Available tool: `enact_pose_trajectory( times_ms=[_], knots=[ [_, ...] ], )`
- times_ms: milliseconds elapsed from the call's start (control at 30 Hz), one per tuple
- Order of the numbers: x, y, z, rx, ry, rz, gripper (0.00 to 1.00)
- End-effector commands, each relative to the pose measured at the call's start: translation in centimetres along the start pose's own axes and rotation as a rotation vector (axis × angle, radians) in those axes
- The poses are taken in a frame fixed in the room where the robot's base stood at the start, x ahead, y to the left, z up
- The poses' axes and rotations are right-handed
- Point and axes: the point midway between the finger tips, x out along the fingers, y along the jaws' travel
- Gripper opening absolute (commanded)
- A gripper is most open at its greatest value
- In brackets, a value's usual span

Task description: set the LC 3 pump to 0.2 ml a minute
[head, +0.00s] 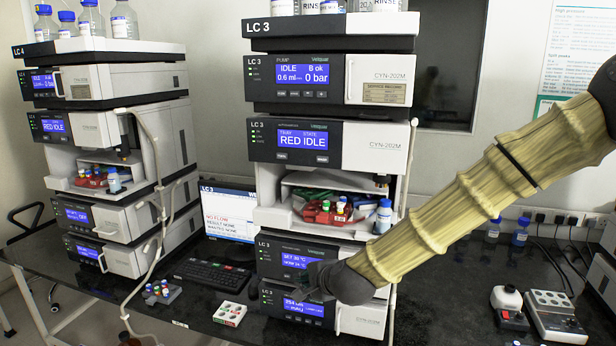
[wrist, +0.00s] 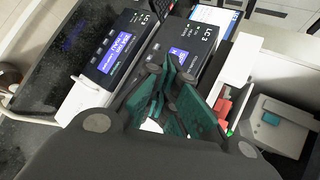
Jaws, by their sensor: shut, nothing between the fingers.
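The LC 3 pump (head: 297,80) is the upper module of the right stack in the head view. Its blue screen (head: 303,74) reads IDLE, B ok, 0.6 ml and 0 bar. A row of small buttons (head: 300,94) sits under the screen. My gripper (head: 318,283) is low in front of the bottom modules of that stack, well below the pump. In the wrist view my gripper's green fingers (wrist: 168,92) are shut and empty, close to the lower LC 3 modules. The fingertips are hard to make out in the head view.
Bottles (head: 330,5) stand on top of the LC 3 stack. The autosampler (head: 330,145) shows RED IDLE above an open bay of vials. The similar LC 4 stack (head: 120,85) stands left, with a monitor (head: 229,212) between. My arm crosses the bench's right side.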

Motion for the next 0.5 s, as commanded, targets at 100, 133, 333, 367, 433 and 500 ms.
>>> enact_pose_trajectory(
  times_ms=[100,133,333,367,433,500],
  knots=[
    [-2.1,-6.4,1.0,0.084,-0.016,-0.079,0.00],
    [-2.7,-7.9,1.3,0.105,-0.021,-0.098,0.00],
    [-7.0,-17.4,3.1,0.244,-0.066,-0.216,0.00],
    [-7.8,-18.8,3.4,0.265,-0.075,-0.233,0.00],
    [-9.7,-21.9,4.1,0.311,-0.096,-0.272,0.00],
    [-11.7,-24.9,4.7,0.358,-0.118,-0.311,0.00]
  ],
)
